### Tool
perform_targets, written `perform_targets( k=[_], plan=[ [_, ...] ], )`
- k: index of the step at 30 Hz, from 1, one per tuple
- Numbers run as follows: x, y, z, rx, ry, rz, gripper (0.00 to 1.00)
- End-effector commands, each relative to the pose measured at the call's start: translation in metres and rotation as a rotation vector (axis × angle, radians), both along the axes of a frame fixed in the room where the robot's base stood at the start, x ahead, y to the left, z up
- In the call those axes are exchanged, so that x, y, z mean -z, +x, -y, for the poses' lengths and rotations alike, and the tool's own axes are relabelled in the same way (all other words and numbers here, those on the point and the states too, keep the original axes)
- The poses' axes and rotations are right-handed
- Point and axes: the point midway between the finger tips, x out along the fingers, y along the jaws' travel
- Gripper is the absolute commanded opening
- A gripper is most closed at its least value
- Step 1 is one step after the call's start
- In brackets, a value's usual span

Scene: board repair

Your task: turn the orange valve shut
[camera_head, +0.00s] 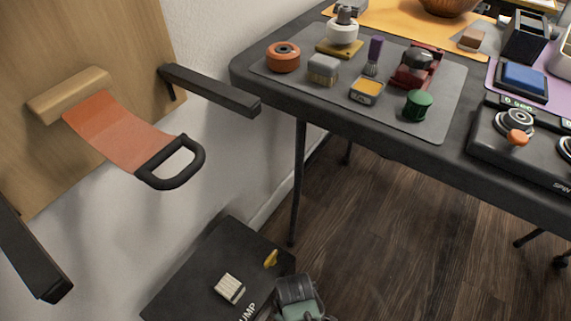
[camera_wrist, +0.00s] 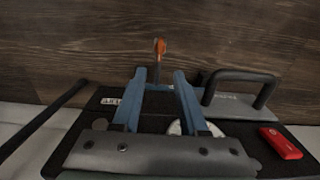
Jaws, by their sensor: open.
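In the wrist view, a small orange piece (camera_wrist: 160,47), which looks like the valve's handle, stands on a thin dark stem just beyond my fingertips. It lines up with the gap between them. My gripper (camera_wrist: 160,76) is open, with its two blue fingers apart and nothing visibly held. I cannot tell whether the fingers touch the stem. In the head view, a small yellow-orange piece (camera_head: 270,258) sits on the black pump box (camera_head: 195,270) on the floor; whether it is the same piece is unclear.
In the wrist view, a black handle (camera_wrist: 240,80) and a red block (camera_wrist: 282,143) are right of my fingers. In the head view, a dark table (camera_head: 390,150) with several objects stands at the upper right. A black ring handle (camera_head: 198,158) on an orange strap is at left.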

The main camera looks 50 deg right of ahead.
Motion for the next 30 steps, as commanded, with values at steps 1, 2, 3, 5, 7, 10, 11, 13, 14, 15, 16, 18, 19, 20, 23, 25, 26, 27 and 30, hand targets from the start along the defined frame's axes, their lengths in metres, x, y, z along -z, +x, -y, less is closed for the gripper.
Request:
perform_targets(
  k=[1, 2, 3, 5, 7, 10, 11, 13, 14, 15, 16, 18, 19, 20, 23, 25, 26, 27, 30],
  plan=[
    [0.013, 0.0, 0.0, 0.0, 0.001, -0.002, 0.42],
    [0.019, 0.0, 0.0, 0.0, 0.001, -0.002, 0.42],
    [0.027, 0.0, 0.0, 0.001, 0.001, -0.001, 0.42],
    [0.039, -0.001, 0.0, 0.001, 0.001, -0.001, 0.42],
    [0.052, -0.001, 0.0, 0.001, 0.0, -0.001, 0.42],
    [0.07, 0.0, 0.0, 0.0, -0.001, 0.0, 0.42],
    [0.076, 0.0, 0.0, 0.001, 0.0, -0.001, 0.42],
    [0.087, 0.0, 0.001, 0.001, -0.001, 0.0, 0.42],
    [0.091, 0.0, 0.001, 0.001, -0.001, 0.0, 0.42],
    [0.097, 0.0, 0.001, 0.001, -0.001, 0.0, 0.42],
    [0.101, 0.0, 0.0, 0.001, -0.001, -0.001, 0.42],
    [0.107, 0.0, 0.0, 0.0, -0.001, 0.0, 0.42],
    [0.11, 0.0, 0.0, 0.0, -0.001, 0.0, 0.42],
    [0.112, 0.0, 0.0, 0.0, -0.001, 0.0, 0.42],
    [0.116, 0.0, 0.0, 0.0, -0.002, 0.0, 0.42],
    [0.118, 0.0, 0.0, 0.0, -0.002, 0.0, 0.42],
    [0.118, 0.0, 0.0, 0.0, -0.001, 0.0, 0.42],
    [0.118, 0.0, 0.0, 0.0, -0.002, 0.0, 0.42],
    [0.117, 0.0, 0.0, 0.0, -0.002, 0.0, 0.42]
  ],
)
